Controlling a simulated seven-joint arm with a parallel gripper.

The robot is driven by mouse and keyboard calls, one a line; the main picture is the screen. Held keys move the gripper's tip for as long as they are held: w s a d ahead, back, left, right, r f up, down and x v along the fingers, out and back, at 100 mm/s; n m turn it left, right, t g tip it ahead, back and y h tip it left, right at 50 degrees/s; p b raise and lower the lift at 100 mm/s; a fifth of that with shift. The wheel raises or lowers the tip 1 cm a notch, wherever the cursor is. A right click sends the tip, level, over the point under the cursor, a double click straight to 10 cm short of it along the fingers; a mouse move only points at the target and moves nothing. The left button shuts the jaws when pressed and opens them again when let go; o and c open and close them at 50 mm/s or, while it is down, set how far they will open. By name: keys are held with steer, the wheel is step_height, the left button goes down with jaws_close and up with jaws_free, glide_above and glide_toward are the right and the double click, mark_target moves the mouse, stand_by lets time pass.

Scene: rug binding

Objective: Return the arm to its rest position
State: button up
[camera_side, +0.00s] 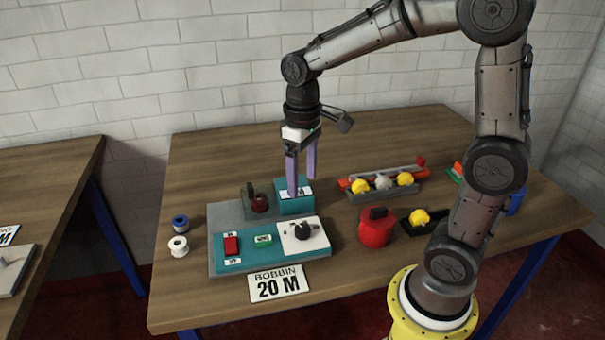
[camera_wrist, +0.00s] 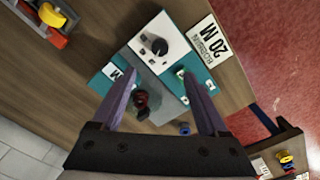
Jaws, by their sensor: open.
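My gripper (camera_side: 302,178) hangs from the arm over the back of the bobbin machine (camera_side: 218,252), its two purple fingers pointing down and apart with nothing between them. In the wrist view my gripper (camera_wrist: 165,90) is also open, and the machine lies beyond its fingertips. The machine has a grey and teal base, a red switch (camera_side: 231,244), a small green display (camera_side: 263,239), a black knob (camera_side: 302,231) on a white plate and a dark red part (camera_side: 259,203) at the back. A teal block (camera_side: 296,206) sits behind the knob, partly covered by a finger.
A sign reading "BOBBIN 20 M" (camera_side: 278,284) lies in front. Blue (camera_side: 180,223) and white (camera_side: 178,246) spools stand left.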

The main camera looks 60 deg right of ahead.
steer(key=shift+r, duration=0.1)
steer(key=s+a+r+t, duration=0.2)
steer(key=s+r+t, duration=0.1)
steer(key=s+r, duration=0.35)
steer(key=s+f+t, duration=0.1)
steer(key=s+t, duration=0.1)
steer(key=s, duration=0.6)
steer(key=shift+a+f+t, duration=0.3)
steer(key=shift+a+f, duration=0.1)
steer(key=shift+s, duration=0.1)
stand_by(0.5)
